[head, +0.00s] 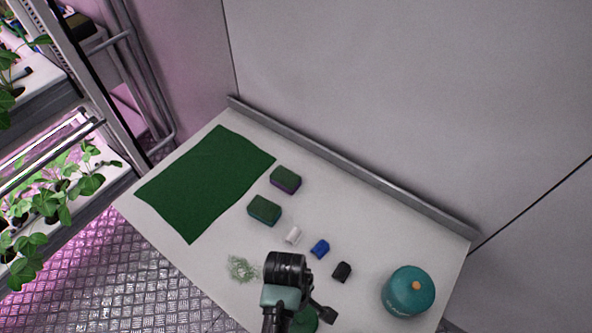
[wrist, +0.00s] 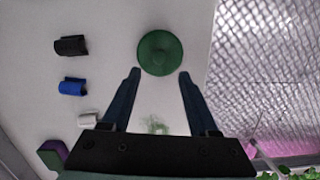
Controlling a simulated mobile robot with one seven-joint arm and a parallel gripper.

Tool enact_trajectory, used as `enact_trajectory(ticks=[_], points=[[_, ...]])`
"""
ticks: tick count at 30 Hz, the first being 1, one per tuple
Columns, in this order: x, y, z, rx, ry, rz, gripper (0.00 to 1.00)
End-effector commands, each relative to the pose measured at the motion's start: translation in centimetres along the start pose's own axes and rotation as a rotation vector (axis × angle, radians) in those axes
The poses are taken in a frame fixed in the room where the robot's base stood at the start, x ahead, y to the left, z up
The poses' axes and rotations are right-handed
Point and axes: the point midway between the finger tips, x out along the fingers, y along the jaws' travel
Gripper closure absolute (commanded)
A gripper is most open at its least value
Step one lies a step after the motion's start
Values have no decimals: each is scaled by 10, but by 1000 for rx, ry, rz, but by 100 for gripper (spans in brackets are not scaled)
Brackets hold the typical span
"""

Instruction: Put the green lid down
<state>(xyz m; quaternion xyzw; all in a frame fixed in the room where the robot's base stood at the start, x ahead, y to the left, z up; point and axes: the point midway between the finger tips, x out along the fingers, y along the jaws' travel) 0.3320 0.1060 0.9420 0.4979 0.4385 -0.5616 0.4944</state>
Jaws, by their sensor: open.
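The green lid (wrist: 160,53) is round with a small raised centre. In the wrist view it lies on the white table top, just beyond my fingertips. In the head view the lid (head: 307,321) shows only in part at the bottom, behind my gripper. My gripper (wrist: 160,74) is open, with its two fingers spread and nothing between them. The fingers look apart from the lid, but how high they are above the table I cannot tell.
Black (head: 341,272), blue (head: 319,249) and white (head: 293,235) clips lie in a row. A teal canister (head: 408,292) stands right. Two sponges (head: 285,180) sit beside a green mat (head: 205,180). A pale green tangle (head: 242,268) lies near the front edge. Plant racks stand left.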

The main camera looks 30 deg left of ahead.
Motion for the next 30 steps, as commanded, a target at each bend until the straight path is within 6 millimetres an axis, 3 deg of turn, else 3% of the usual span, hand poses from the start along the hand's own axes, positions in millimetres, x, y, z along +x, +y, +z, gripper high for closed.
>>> enact_trajectory(ticks=[7,17,20,23,25,29,30], points=[[-36,0,0,0,1,1,40],[-44,0,0,0,0,0,40],[-50,9,-3,20,19,27,40],[-76,44,-14,103,98,131,40],[-110,84,-22,203,195,253,40],[-210,168,-24,433,444,533,40],[-246,189,-19,499,526,618,40]])
